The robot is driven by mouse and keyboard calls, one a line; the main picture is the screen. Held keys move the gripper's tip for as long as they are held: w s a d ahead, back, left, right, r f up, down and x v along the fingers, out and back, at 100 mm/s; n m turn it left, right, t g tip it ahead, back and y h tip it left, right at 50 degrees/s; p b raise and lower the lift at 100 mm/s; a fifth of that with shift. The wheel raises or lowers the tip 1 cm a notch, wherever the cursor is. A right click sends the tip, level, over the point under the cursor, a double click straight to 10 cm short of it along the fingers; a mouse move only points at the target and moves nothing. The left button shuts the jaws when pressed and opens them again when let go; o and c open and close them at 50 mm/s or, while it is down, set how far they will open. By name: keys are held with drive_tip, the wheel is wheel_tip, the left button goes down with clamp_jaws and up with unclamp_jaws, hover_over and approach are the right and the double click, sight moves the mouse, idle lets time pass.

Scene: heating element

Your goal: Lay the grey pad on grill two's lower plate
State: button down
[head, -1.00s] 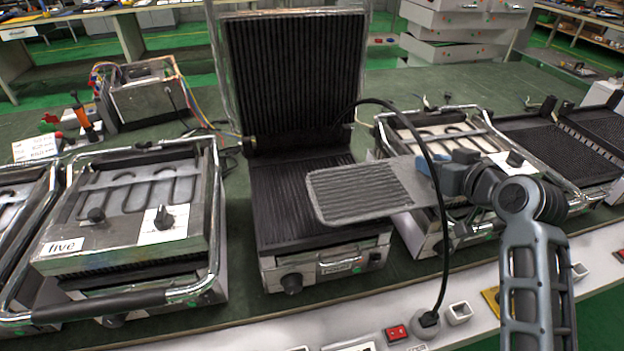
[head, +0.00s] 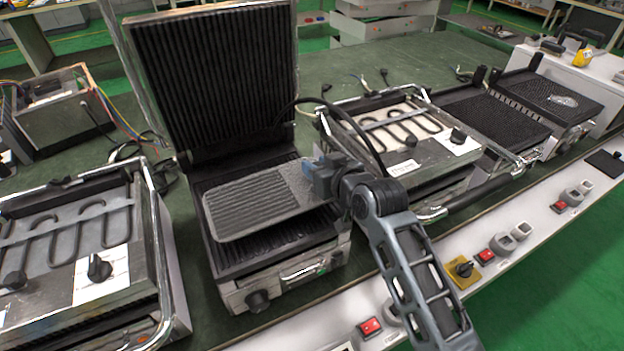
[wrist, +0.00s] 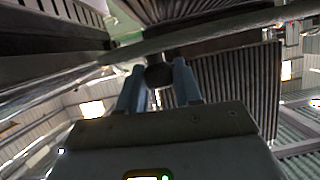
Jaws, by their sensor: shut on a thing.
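The grey pad (head: 255,202) is a flat ribbed plate with a tab at its right end. My gripper (head: 318,178) is shut on that tab and holds the pad above the open grill in the middle of the head view. This grill's ribbed lower plate (head: 290,239) shows around the pad, and the pad hides much of it. I cannot tell whether pad and plate touch. The grill's ribbed lid (head: 220,80) stands raised behind. No readable number shows on this grill. In the wrist view, my gripper's blue fingers (wrist: 158,85) close on a dark part.
A grill with exposed heating coils (head: 75,235) stands on the left, another (head: 405,140) on the right. A dark open grill (head: 495,115) is farther right. A black cable (head: 365,135) arcs behind my gripper. Red switches (head: 370,327) line the bench's front edge.

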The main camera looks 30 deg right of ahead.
drive_tip(key=shift+w+a+f, duration=0.15)
drive_tip(key=shift+a+f, duration=0.2)
drive_tip(key=shift+a, duration=0.2)
drive_tip(key=shift+f, duration=1.95)
drive_tip(key=c, duration=0.8)
unclamp_jaws()
drive_tip(key=shift+o, duration=0.2)
drive_tip(key=v, duration=1.2)
